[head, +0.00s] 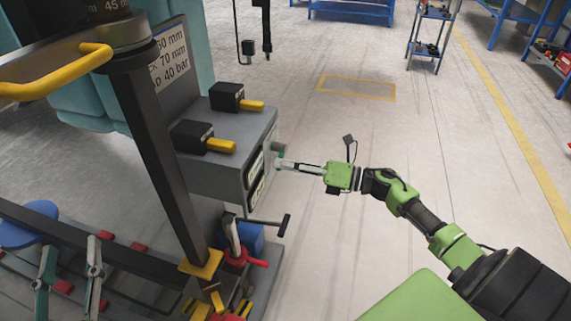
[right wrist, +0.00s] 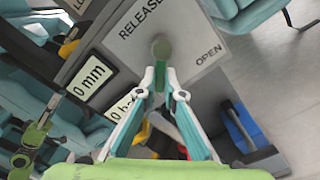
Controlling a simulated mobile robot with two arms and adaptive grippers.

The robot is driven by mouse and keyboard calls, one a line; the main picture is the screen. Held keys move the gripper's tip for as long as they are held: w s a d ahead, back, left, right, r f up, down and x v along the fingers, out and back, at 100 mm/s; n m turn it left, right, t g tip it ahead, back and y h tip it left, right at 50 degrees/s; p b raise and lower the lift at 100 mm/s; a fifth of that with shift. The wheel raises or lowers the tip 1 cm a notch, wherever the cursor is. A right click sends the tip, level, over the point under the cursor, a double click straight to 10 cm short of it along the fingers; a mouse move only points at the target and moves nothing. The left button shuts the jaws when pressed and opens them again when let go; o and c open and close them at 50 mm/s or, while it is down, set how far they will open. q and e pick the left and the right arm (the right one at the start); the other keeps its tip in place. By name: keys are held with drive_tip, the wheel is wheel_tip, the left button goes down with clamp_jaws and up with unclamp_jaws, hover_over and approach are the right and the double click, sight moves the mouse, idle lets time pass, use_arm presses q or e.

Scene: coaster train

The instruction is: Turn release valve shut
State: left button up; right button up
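The release valve has a round grey knob (right wrist: 161,47) and a short green handle (right wrist: 160,76). It sits on a plate (right wrist: 198,62) marked RELEASE and OPEN. In the head view the valve (head: 279,148) is on the right side of the grey console. My right gripper (right wrist: 160,80) has its fingertips closed on either side of the green handle; it reaches the console from the right in the head view (head: 283,163). The handle points down in the wrist picture, and the fingertips hide part of it. My left gripper (head: 71,243) is at the lower left, fingers apart and empty.
The grey console (head: 215,172) has two black boxes with yellow levers (head: 220,145) on top. A black post (head: 155,150) stands before it. A T-shaped handle (head: 270,222) and red clamp (head: 238,258) are below. The floor to the right is open.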

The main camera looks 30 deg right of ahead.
drive_tip(key=o, duration=0.4)
drive_tip(key=v, duration=1.2)
idle(0.3)
